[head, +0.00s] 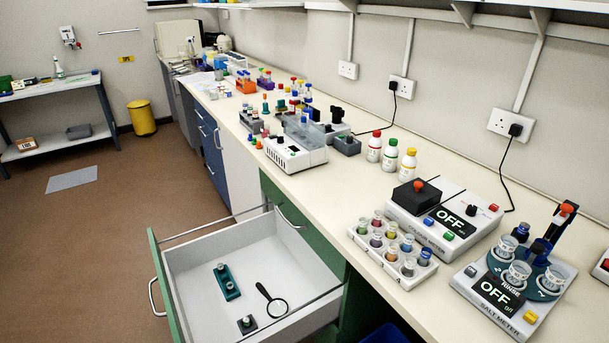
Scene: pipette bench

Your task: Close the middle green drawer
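The green drawer (158,270) is pulled far out from the bench and its inside is in plain view. Its green front faces left, with a metal handle (154,297) on the outer side. Inside the pale drawer lie a teal rack (227,284) with small vials, a magnifying glass (271,301) and a small dark holder (246,325) with one vial. A green cabinet panel (314,230) with a curved handle (288,217) is above the drawer's inner end. The drawer's near corner is cut off by the picture's bottom edge. Neither gripper is in view.
The long worktop (337,188) carries two meters reading OFF, a vial rack (393,247), bottles and other equipment. Brown floor (90,245) left of the drawer is open, with a grey mat (72,180). A yellow bin (142,118) and a shelf table (55,95) stand farther back.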

